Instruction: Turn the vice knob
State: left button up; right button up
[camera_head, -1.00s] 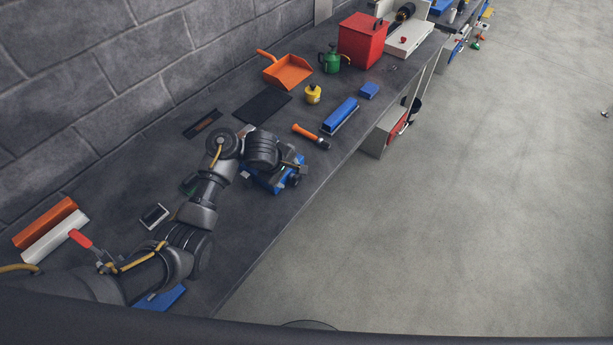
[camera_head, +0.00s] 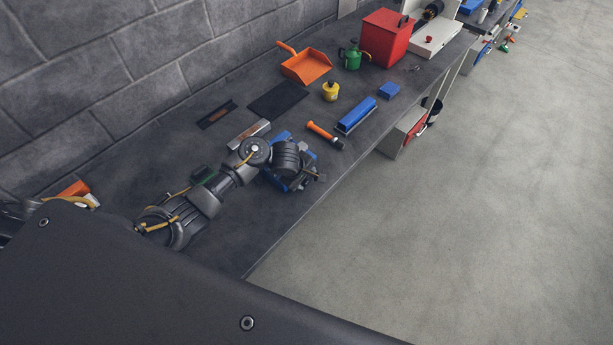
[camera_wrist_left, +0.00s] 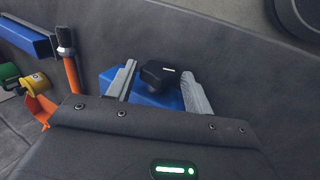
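The blue vice (camera_head: 281,137) stands near the bench's front edge, mostly hidden under my left arm and gripper in the head view. In the left wrist view, its blue body (camera_wrist_left: 150,99) lies beyond my fingers. The black vice knob (camera_wrist_left: 158,74) shows between the two grey fingers of my left gripper (camera_wrist_left: 159,72). The fingers are apart, one on each side of the knob. A small gap shows on the left; contact on the right cannot be told. In the head view, my left gripper (camera_head: 315,177) is at the vice. My right gripper is out of view.
An orange-handled hammer (camera_head: 323,134) and a blue block (camera_head: 356,116) lie just beyond the vice. A yellow can (camera_head: 330,91), orange dustpan (camera_head: 306,66), green can (camera_head: 352,56) and red box (camera_head: 386,38) stand farther along. Open floor lies right of the bench.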

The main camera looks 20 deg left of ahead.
pick_arm(q)
jog(key=c, duration=0.7)
jog(key=shift+s+d+f+t, duration=0.15)
jog(key=shift+s+d+t, duration=0.05)
jog(key=shift+t, duration=0.3)
jog(key=shift+a+h, duration=0.15)
jog(key=shift+h, duration=0.15)
jog(key=o, duration=1)
jog(key=shift+w, duration=0.1)
jog(key=shift+w, duration=0.1)
